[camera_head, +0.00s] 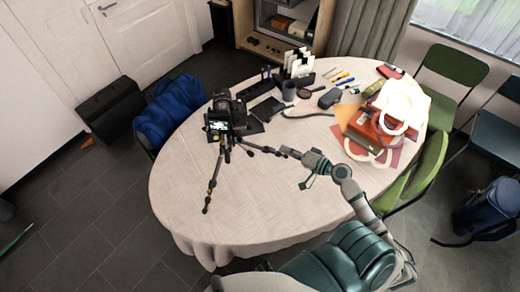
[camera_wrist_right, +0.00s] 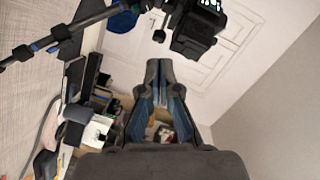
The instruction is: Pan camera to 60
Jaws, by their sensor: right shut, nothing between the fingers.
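A black camera (camera_head: 226,112) with a lit screen stands on a tripod (camera_head: 213,180) on the left part of the table. In the right wrist view the camera (camera_wrist_right: 197,27) is at the top, right of centre, and a tripod leg (camera_wrist_right: 62,36) crosses the upper left. My right gripper (camera_head: 288,152) is shut and empty, to the right of the tripod in the head view, near the end of its right-hand leg; I cannot tell whether they touch. Its closed fingers (camera_wrist_right: 160,68) show in the right wrist view, apart from the camera. My left gripper is not in view.
The round table (camera_head: 175,200) has a white cloth. Pens, a mug (camera_head: 289,91), a dark case (camera_head: 329,98) and a red bag (camera_head: 372,130) crowd its back and right. Green chairs (camera_head: 453,73) stand at the right, a blue bag (camera_head: 170,112) at the left.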

